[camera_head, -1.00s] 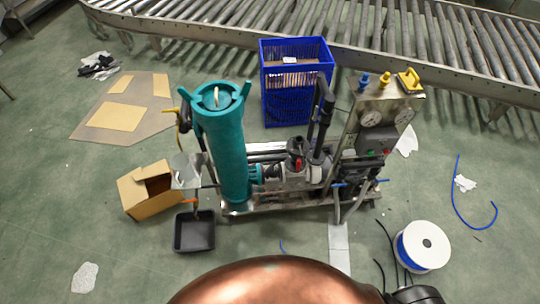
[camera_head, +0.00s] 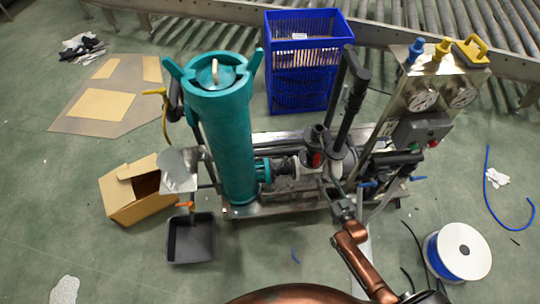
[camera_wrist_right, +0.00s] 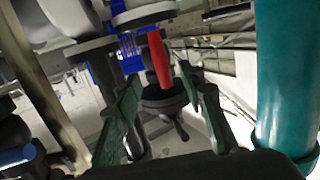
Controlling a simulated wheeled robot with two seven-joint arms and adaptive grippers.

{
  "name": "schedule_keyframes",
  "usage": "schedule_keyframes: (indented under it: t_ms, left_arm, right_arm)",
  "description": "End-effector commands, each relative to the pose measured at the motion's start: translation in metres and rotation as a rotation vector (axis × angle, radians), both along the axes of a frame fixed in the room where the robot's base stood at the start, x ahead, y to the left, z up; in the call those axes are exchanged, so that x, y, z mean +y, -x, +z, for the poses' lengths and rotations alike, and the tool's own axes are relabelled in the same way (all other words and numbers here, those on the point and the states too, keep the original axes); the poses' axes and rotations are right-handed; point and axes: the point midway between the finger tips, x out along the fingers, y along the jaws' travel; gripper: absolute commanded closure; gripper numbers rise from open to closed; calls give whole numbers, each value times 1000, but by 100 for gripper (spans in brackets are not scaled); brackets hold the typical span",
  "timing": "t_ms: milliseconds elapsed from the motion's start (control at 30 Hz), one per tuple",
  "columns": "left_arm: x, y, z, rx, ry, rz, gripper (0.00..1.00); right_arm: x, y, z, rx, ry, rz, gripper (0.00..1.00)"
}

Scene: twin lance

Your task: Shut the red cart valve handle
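The red valve handle (camera_head: 317,159) is a small upright lever on the pump pipework in the middle of the cart (camera_head: 300,206). It also shows in the right wrist view as a red bar (camera_wrist_right: 160,60) above a dark round fitting. My right gripper (camera_head: 330,186) reaches up from the bottom, just below and to the right of the handle. In the right wrist view its two fingers (camera_wrist_right: 165,92) are spread apart with the handle beyond and between their tips. Nothing is seen gripped, and I cannot tell whether any finger touches the fitting. My left gripper is not in view.
A tall teal cylinder (camera_head: 228,140) stands left of the handle, and black pipes rise behind it. A gauge panel (camera_head: 425,95) is at right. A blue crate (camera_head: 300,85) stands behind. A black tray (camera_head: 191,240), cardboard box (camera_head: 130,195) and cable spool (camera_head: 458,250) are on the floor.

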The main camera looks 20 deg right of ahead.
Motion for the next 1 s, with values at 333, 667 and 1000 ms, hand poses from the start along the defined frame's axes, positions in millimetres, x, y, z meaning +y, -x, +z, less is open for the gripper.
schedule_keyframes:
  t_ms: [333, 667, 1000]
  left_arm:
    - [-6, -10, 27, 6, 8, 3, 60]
    - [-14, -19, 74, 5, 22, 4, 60]
    - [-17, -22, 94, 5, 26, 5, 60]
  right_arm:
    - [-3, -39, 28, -93, -9, -1, 63]
    - [-5, -82, 26, -90, -8, -2, 63]
    - [-6, -97, 27, -89, -7, -2, 63]
